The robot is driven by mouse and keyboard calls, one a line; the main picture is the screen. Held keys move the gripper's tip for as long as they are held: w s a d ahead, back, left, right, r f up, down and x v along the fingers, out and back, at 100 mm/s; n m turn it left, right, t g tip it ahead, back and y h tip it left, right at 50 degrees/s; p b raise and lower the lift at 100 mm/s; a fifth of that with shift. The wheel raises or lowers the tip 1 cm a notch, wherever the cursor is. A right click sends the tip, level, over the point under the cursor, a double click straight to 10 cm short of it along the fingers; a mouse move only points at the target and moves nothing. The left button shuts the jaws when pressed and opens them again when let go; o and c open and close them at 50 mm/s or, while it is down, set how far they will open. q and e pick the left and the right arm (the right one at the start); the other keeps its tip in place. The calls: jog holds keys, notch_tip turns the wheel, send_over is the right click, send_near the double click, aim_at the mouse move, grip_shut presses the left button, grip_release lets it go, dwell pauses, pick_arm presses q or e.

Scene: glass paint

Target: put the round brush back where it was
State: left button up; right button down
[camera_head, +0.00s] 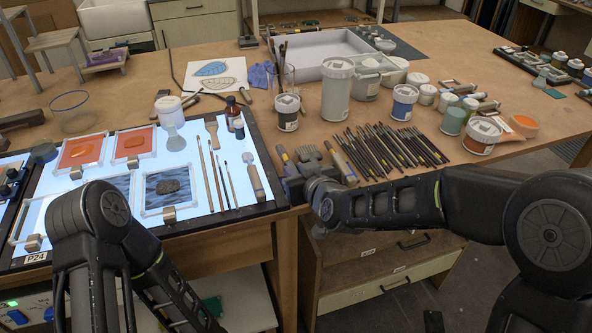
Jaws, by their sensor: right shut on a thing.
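My right gripper (290,184) is at the front edge of the wooden table, just right of the light panel. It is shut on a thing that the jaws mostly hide. A short piece with a tan end and grey band (282,154) shows just beyond the jaws; I take it for the round brush, but its shape is unclear. A flat, comb-like tool (308,153) and a tan-handled tool (342,160) lie close to the right. Several thin brushes (217,174) lie on the lit panel. My left arm reaches down at the lower left; its gripper is out of view.
The light panel (190,146) holds framed glass pieces, bottles and a jar. A dense row of dark sticks (385,150) lies right of my gripper. Paint jars (337,88) and a white tray (308,48) stand behind. Drawers (385,262) are below the table edge.

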jog(key=shift+f+b, duration=0.55)
jog(key=shift+b, duration=0.15)
dwell(1.5)
jog(key=c, duration=1.2)
grip_release()
jog(key=shift+s, duration=0.1)
jog(key=v, duration=0.6)
jog(key=shift+s+d+r, duration=0.15)
jog(key=shift+s+r, duration=0.1)
jog(key=shift+s, duration=0.05)
jog(key=shift+s+d+r, duration=0.1)
jog(key=shift+s+d, duration=0.1)
jog(key=shift+s, duration=0.25)
